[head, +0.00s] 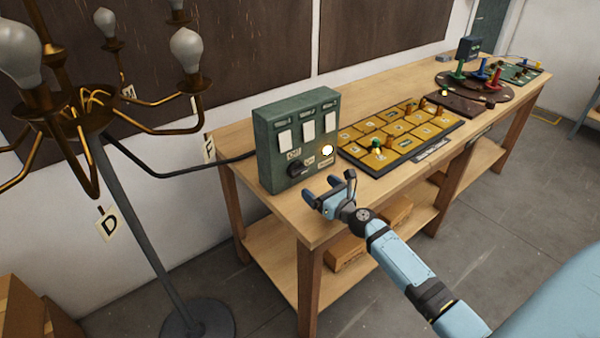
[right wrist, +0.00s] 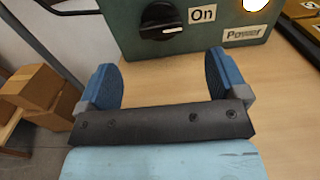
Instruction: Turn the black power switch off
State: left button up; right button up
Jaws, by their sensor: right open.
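The black power switch (head: 296,168) is a rotary knob low on the front of a green control box (head: 268,140) at the left end of the workbench. In the right wrist view the knob (right wrist: 161,21) is at the top, beside an "On" label (right wrist: 203,14). A round light (head: 327,150) on the box glows, with a "Power" label below it. My right gripper (head: 332,190) is open and empty, in front of the box and apart from the knob. In the right wrist view its blue fingers (right wrist: 165,82) are spread below the knob. My left gripper is not in view.
A tray (head: 395,138) of yellow tiles lies right of the box on the workbench (head: 310,215). A lamp (head: 100,120) with several bulbs and hanging tags stands at left, joined to the box by a black cable (head: 180,174). Cardboard boxes (head: 345,250) sit on the lower shelf.

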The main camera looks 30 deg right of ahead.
aim_at(301, 172)
jog(key=w, duration=0.9)
jog(key=shift+w+a+f+b, duration=0.1)
jog(key=shift+w+a+b, duration=0.1)
jog(key=shift+a+b, duration=0.2)
jog(key=c, duration=0.9)
jog(key=shift+c, duration=0.2)
